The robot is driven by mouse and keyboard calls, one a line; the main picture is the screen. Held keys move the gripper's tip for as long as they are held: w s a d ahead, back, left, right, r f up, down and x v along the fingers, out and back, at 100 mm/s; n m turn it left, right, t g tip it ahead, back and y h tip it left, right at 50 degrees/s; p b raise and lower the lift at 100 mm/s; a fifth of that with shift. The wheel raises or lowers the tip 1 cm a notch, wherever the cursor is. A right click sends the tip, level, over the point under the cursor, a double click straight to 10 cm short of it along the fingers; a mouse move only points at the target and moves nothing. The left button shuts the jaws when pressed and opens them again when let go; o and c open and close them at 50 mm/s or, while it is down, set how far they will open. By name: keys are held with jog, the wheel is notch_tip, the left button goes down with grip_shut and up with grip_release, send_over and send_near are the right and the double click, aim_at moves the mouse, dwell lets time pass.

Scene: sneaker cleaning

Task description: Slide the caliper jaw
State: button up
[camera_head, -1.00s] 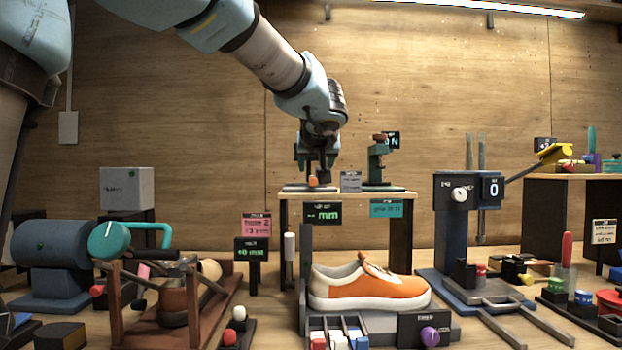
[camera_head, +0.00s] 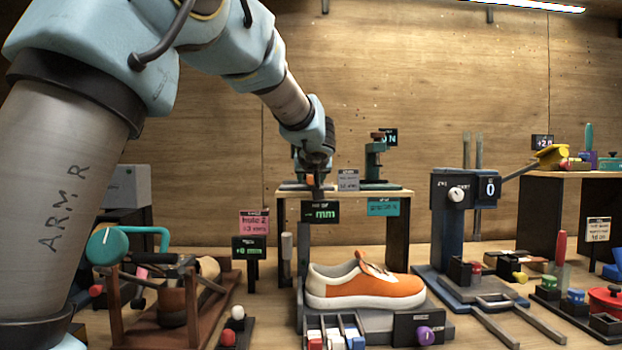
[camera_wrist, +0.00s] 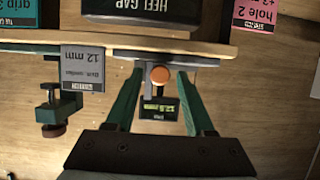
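The caliper stands on the small wooden shelf at the back. In the wrist view, which shows the scene upside down, its orange round knob (camera_wrist: 160,75) and its small display (camera_wrist: 158,108) with green digits are visible. My gripper (camera_wrist: 160,73) is open, one green finger on each side of the knob, with a gap showing on both sides. In the head view my gripper (camera_head: 315,172) is over the shelf and hides most of the caliper. The grey jaw bar (camera_head: 296,186) shows low on the shelf.
A grey card (camera_head: 348,180) and a green clamp-like gauge (camera_head: 376,160) stand right of my gripper on the shelf (camera_head: 345,192). The orange sneaker (camera_head: 366,287) sits in front, below. A blue press (camera_head: 452,222) stands to the right.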

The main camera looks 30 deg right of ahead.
grip_shut()
dwell(0.8)
